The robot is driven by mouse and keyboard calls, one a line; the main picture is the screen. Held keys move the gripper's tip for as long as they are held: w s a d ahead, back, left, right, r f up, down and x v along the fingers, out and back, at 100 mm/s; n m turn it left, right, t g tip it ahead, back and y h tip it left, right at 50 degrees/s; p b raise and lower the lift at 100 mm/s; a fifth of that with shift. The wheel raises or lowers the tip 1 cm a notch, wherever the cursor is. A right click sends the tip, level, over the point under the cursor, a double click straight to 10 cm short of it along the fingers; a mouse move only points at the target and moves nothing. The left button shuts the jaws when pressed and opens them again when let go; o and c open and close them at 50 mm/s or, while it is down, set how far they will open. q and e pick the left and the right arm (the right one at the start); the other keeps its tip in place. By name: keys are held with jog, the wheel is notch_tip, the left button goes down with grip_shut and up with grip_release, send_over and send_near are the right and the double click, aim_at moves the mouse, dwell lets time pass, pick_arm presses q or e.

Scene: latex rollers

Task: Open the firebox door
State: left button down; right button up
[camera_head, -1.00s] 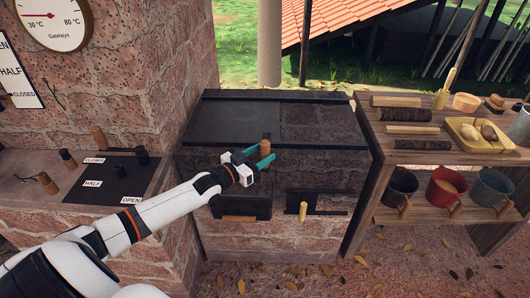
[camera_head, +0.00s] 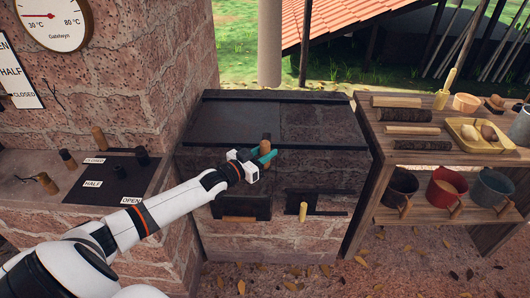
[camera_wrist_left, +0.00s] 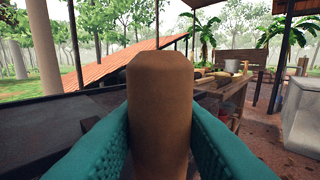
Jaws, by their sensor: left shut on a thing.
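The firebox is a dark-topped brick block (camera_head: 230,124) in the middle of the head view. An upright brown wooden handle (camera_head: 266,140) stands at its front upper part. My left gripper (camera_head: 263,154) is shut on this handle. In the left wrist view the teal fingers press on both sides of the wooden handle (camera_wrist_left: 160,100), which stands upright between them. Lower on the front are a dark panel with a wooden bar (camera_head: 239,219) and a dark slide with a yellow peg (camera_head: 303,211). The door's edges are hard to make out behind the gripper. My right gripper is out of view.
A wooden shelf table (camera_head: 372,128) with logs, a yellow tray (camera_head: 468,122) and several buckets stands at the right. A brick wall (camera_head: 130,80) and a ledge with a labelled black plate (camera_head: 110,184) are at the left. Leaf-strewn floor in front is clear.

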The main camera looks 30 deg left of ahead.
pick_arm(q)
jog(key=shift+d, duration=0.15)
jog(key=w+d+b, duration=0.2)
jog(key=w+d, duration=0.6)
jog(key=d, duration=0.4)
jog(key=w+d+b, duration=0.3)
jog(key=w+d, duration=0.4)
jog(key=d, duration=0.6)
jog(key=shift+w+d+b, duration=0.25)
jog(key=shift+w+b, duration=0.05)
jog(key=shift+w, duration=0.05)
jog(key=c, duration=1.1)
grip_release()
jog(key=shift+s, duration=0.1)
